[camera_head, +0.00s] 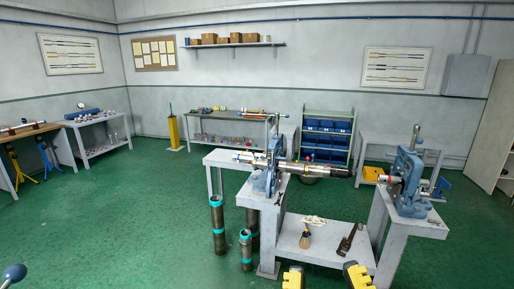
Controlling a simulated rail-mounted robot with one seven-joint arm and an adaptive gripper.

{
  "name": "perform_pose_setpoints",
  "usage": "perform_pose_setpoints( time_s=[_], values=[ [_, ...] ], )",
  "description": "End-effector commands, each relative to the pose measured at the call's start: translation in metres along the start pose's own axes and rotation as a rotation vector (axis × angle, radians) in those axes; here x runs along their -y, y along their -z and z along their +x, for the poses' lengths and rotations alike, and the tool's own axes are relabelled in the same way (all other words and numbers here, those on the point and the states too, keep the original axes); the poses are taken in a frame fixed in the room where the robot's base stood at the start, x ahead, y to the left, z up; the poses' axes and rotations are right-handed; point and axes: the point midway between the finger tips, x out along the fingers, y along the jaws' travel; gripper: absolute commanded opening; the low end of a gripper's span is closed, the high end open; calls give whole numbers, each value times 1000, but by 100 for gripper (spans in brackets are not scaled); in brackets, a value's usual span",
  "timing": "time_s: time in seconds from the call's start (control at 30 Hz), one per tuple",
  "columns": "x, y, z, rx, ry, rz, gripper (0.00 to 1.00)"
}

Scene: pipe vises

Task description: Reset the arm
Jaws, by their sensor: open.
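My gripper (325,276) shows only at the bottom edge, as two yellow and dark fingertips set well apart. It looks open and empty, and the rest of it is cut off by the frame. Beyond it, a blue vise (266,180) on a grey bench holds a silver pipe (312,168) lying level, with a dark right end. A second blue vise (408,185) stands on the right bench with a short piece in its jaws. My fingertips appear apart from both vises.
A low grey table (300,258) between the benches bears a brush-like tool (305,237) and a dark tool (348,238). Dark pipes with teal bands (217,225) stand upright on the floor. Blue bins (327,138) fill a rear rack.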

Motion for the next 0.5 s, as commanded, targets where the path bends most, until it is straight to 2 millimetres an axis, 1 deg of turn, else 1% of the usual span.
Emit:
perform_pose_setpoints(
  time_s=[0.03,0.07,0.1,0.13,0.27,0.3,0.37,0.4,0.5],
  values=[
    [-2,3,-1,-11,-10,120,41],
    [-3,4,-1,-16,-10,200,41],
    [-8,26,7,-19,-9,244,41],
    [-12,42,13,-18,-9,239,41],
    [-22,86,30,-15,-7,240,41],
    [-26,100,36,-15,-7,241,41],
    [-31,123,45,-14,-7,243,41],
    [-35,139,51,-14,-7,244,41],
    [-45,178,65,-13,-6,247,41]
  ],
)
